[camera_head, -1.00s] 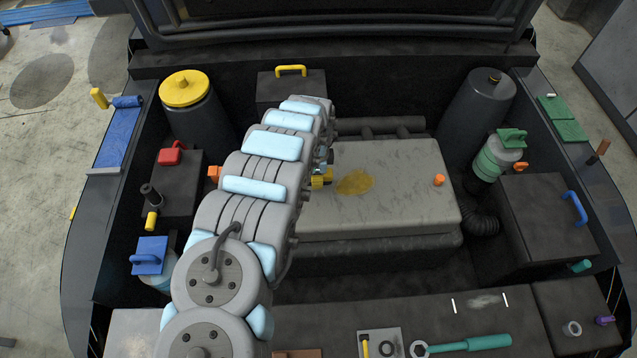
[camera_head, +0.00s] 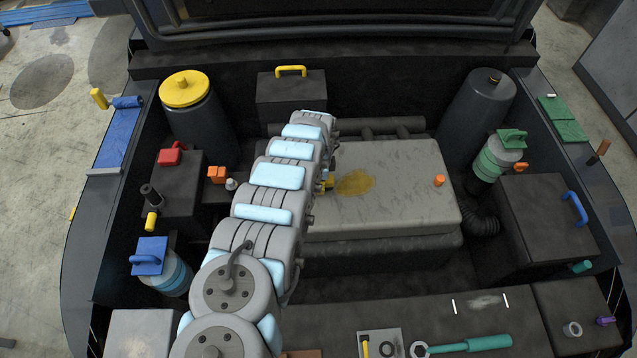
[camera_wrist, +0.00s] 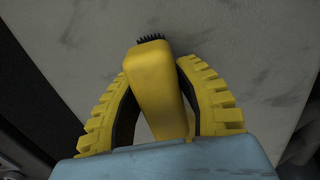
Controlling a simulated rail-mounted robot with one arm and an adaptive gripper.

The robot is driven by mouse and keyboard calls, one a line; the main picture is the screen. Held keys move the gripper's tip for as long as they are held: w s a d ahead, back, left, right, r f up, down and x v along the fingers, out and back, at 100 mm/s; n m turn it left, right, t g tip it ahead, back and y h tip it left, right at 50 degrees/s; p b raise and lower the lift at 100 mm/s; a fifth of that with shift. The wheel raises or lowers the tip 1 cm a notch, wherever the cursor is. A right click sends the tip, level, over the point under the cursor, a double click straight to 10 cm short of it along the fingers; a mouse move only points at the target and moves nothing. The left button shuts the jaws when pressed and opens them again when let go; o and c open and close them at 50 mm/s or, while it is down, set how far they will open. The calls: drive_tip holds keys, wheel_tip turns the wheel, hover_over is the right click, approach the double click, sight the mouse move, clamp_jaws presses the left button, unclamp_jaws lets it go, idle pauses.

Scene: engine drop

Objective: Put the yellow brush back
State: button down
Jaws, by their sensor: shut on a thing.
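The yellow brush (camera_wrist: 155,88) shows in the wrist view, standing between the two yellow fingers of my gripper (camera_wrist: 157,68). My gripper is shut on its yellow body, and its short black bristles (camera_wrist: 152,38) point away from me toward a pale grey, marked surface. I cannot tell whether the bristles touch that surface. In the head view my arm hides most of the gripper and the brush; only a small bit of yellow (camera_head: 328,181) shows at the left side of the grey engine cover (camera_head: 400,205), beside a yellow-brown stain (camera_head: 356,182).
White corner marks (camera_head: 454,306) and a pale smudge (camera_head: 483,302) lie on the dark front ledge. A pale plate with small tools (camera_head: 380,340) and a teal-handled wrench (camera_head: 470,343) lie left of them. An orange cap (camera_head: 439,180) stands on the cover's right. Blue-capped and green-capped containers stand at the sides.

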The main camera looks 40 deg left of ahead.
drive_tip(key=shift+f, duration=0.25)
drive_tip(key=c, duration=0.8)
unclamp_jaws()
drive_tip(key=shift+o, duration=0.2)
drive_tip(key=shift+w+a+r, duration=0.1)
drive_tip(key=shift+r, duration=1.6)
drive_tip(key=shift+w+a+r, duration=0.1)
drive_tip(key=shift+r, duration=1.55)
wheel_tip(320, 180, up, 11)
drive_tip(key=shift+p, duration=0.35)
drive_tip(key=shift+s, duration=0.15)
